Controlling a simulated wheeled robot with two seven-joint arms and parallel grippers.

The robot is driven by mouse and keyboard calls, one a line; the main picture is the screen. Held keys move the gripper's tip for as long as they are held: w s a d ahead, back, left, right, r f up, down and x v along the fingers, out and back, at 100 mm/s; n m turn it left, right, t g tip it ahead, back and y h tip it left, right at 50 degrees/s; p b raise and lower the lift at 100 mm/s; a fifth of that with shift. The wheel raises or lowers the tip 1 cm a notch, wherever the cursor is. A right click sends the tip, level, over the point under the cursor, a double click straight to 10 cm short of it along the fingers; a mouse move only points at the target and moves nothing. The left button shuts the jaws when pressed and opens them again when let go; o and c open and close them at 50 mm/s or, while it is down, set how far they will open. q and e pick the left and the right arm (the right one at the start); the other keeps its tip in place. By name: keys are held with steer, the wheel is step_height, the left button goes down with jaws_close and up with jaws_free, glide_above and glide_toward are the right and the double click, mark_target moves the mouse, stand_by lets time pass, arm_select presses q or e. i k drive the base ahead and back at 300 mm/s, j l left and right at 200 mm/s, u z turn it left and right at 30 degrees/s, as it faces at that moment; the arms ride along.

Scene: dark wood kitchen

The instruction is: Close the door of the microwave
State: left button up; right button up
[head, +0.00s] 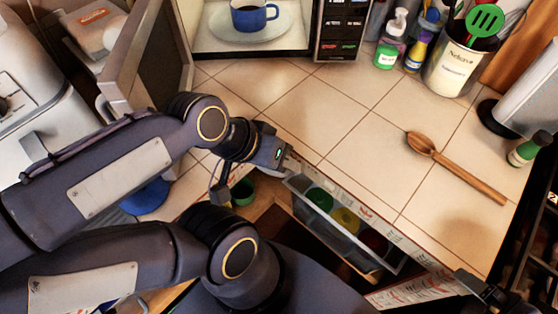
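The microwave (342,30) stands at the top of the view, with its control panel on the right side of its opening. Its door (145,55) stands wide open on the left, swung out towards me. A blue mug (252,15) with dark liquid sits on a plate inside. My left gripper (285,160) is over the front edge of the counter, right of and below the door, apart from it. Its fingers are too small and dark to read. A dark part at the lower right edge looks like my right gripper (485,290); its fingers are unclear.
The tiled counter (340,110) is mostly clear, with a wooden spoon (455,165) on the right. Bottles (388,50) and a utensil pot (452,68) stand at the back right. An open drawer (345,225) with bowls juts out below the counter. A white appliance (45,90) stands at left.

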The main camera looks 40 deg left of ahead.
mark_target(151, 61)
steer(key=k+j+u, duration=0.3)
steer(key=k, duration=0.5)
steer(key=k+j+u, duration=0.25)
steer(key=k+j, duration=0.2)
steer(key=k, duration=0.25)
steer(key=k+j+u, duration=0.3)
steer(key=k+j, duration=0.3)
steer(key=i+l+z, duration=0.35)
